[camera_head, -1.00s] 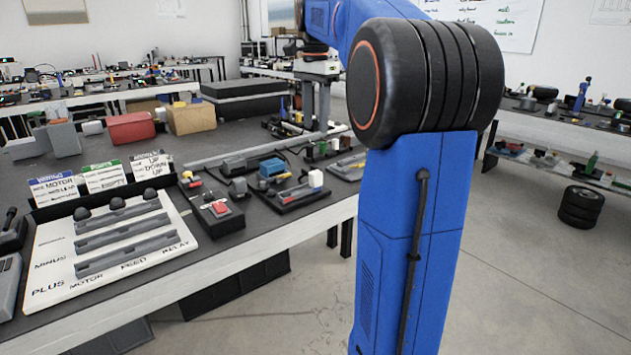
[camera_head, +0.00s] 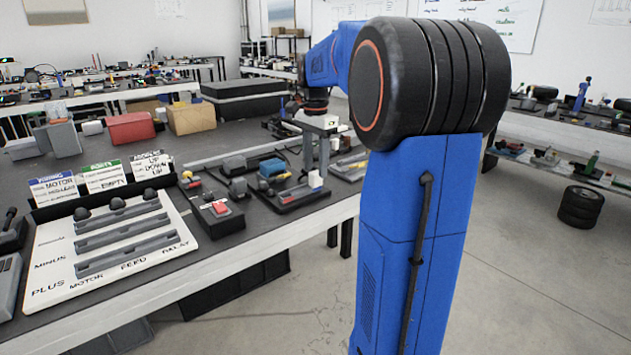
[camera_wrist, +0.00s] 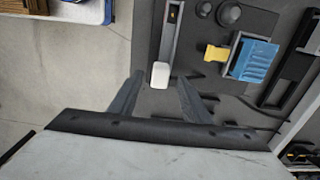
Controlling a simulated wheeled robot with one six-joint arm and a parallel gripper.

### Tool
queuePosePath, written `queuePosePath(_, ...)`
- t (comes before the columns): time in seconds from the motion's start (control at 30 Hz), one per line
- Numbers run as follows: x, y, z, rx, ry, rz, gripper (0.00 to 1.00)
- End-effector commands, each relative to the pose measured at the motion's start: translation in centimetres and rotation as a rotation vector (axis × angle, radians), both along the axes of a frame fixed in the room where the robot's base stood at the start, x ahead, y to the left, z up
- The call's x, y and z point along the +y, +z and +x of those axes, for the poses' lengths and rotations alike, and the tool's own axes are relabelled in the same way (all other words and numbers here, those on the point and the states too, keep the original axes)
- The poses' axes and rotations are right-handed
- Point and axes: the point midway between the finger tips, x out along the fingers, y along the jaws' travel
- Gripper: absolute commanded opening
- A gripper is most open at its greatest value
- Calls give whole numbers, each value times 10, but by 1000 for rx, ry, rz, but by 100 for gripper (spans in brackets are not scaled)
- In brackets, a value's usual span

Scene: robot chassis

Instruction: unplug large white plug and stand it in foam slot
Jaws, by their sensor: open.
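The large white plug (camera_wrist: 160,76) sits at the end of a grey bar on a dark panel in the wrist view. In the head view the white plug (camera_head: 315,180) shows just below my gripper (camera_head: 316,160). In the wrist view my gripper (camera_wrist: 160,80) is open, its two dark fingertips left and right of the plug in the picture. Neither finger visibly touches it, and I cannot tell whether the tips are level with it. Dark slot-like marks (camera_wrist: 190,75) lie near the plug; I cannot tell whether one is the foam slot.
A blue block (camera_wrist: 256,61) with a yellow piece (camera_wrist: 216,53) and black knobs (camera_wrist: 229,14) stand to the right of the plug. A white labelled panel (camera_head: 55,255) with grey bars and cards lies at the left. Red (camera_head: 130,128) and tan (camera_head: 192,117) boxes are farther back.

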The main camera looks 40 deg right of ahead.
Motion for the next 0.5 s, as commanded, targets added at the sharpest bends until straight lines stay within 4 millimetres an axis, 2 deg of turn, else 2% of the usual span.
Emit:
queuePosePath(0.2,-1,-27,0,2,0,1,44)
queuePosePath(0.5,-1,-31,1,0,0,0,44)
